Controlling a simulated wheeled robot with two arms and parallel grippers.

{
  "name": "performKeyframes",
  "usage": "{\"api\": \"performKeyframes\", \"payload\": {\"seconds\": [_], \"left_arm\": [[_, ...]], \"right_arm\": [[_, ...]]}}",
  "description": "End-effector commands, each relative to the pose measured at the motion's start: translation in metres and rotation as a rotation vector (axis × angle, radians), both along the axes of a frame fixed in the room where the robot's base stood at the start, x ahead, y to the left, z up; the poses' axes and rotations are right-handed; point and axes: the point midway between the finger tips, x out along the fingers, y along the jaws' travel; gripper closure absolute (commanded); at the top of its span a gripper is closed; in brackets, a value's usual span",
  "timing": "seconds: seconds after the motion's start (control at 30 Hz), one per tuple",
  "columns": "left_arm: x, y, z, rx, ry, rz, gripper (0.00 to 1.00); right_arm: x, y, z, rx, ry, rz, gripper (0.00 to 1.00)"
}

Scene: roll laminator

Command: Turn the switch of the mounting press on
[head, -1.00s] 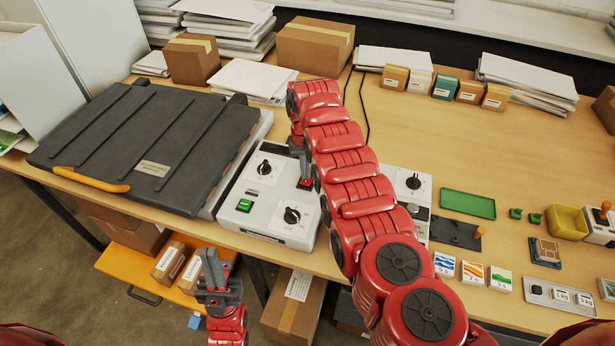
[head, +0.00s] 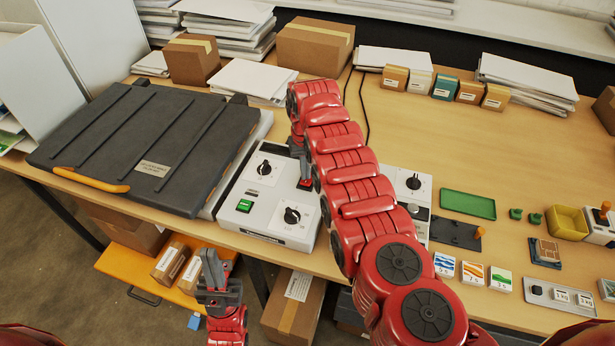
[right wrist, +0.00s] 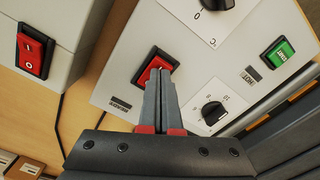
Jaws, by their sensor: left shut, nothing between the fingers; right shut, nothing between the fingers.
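The mounting press (head: 130,145) has a black lid, shut flat, and a light grey control panel (head: 270,224) at its right. In the right wrist view the panel's red rocker switch (right wrist: 143,75) is partly covered by my right gripper (right wrist: 160,76), whose closed fingertips are at the switch, seemingly touching it. The red switch (head: 305,185) also shows in the head view just below the right fingertips (head: 304,177). Its on or off position is hard to tell. My left gripper (head: 212,262) is shut and empty in front of the table, away from the press.
The panel also has a green button (right wrist: 279,52) and two black dials (head: 264,168). A second grey machine (head: 409,186) with its own red rocker switch (right wrist: 33,52) stands beside it.

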Motion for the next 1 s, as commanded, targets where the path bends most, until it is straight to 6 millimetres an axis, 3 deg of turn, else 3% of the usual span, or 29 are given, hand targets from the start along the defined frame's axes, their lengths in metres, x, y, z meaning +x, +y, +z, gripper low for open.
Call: {"api": "performKeyframes", "payload": {"seconds": [1.0], "left_arm": [[0.0,0.0,-0.0058,0.0,0.0,0.0,1.0]], "right_arm": [[0.0001,0.0001,-0.0071,0.0,0.0,0.0,1.0]]}}
